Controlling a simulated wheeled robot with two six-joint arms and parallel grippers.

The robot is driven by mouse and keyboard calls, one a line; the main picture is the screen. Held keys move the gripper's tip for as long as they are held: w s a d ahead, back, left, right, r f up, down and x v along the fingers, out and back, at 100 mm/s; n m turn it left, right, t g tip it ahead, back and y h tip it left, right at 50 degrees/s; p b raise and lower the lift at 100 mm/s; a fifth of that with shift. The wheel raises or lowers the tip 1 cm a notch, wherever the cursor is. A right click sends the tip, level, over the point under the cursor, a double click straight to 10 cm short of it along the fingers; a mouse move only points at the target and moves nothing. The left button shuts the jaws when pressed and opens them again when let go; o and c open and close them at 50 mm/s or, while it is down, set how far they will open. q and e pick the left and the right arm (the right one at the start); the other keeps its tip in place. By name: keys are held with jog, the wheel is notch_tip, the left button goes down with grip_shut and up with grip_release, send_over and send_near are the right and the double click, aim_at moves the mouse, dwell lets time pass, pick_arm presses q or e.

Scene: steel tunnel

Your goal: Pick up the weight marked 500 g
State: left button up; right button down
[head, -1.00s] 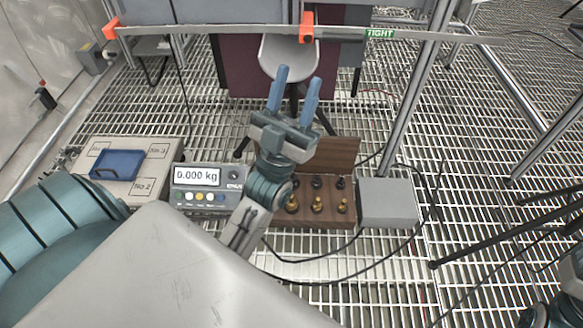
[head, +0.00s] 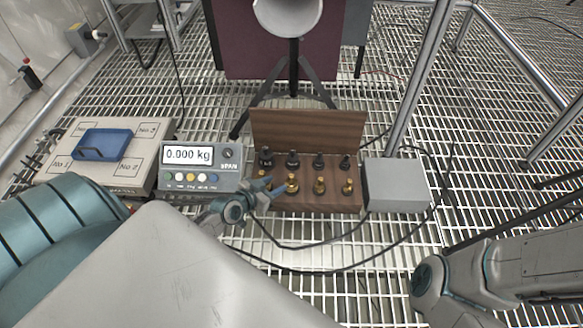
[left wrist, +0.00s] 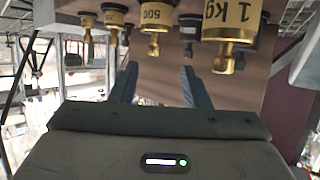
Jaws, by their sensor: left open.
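In the head view the 500 g weight (head: 292,184) is in the front row of the wooden weight box (head: 330,203). My left gripper (head: 276,186) is open and empty just left of it, fingers pointing toward it. In the left wrist view both blue fingers (left wrist: 160,86) are apart, the 500 weight lying beyond the gap.
Black weights (head: 293,159) stand in the back row, close to the raised wooden lid (head: 308,128). A scale (head: 200,168) reading 0.000 kg and a blue tray (head: 100,144) are at left. A grey box (head: 396,185) is at right. Cables cross the grating in front.

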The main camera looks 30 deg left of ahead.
aim_at(290, 178)
pick_arm(q)
jog(key=b+x, duration=0.1)
jog(key=x, duration=0.3)
jog(key=shift+f, duration=0.2)
jog(key=b+x, duration=0.1)
jog(key=x, duration=0.2)
jog(key=b+x, duration=0.1)
jog(key=x, duration=0.1)
jog(key=shift+w+d+b, duration=0.35)
jog(key=shift+d, duration=0.1)
jog(key=shift+w, duration=0.3)
jog(key=shift+c, duration=0.2)
jog(key=shift+r, duration=0.1)
grip_shut()
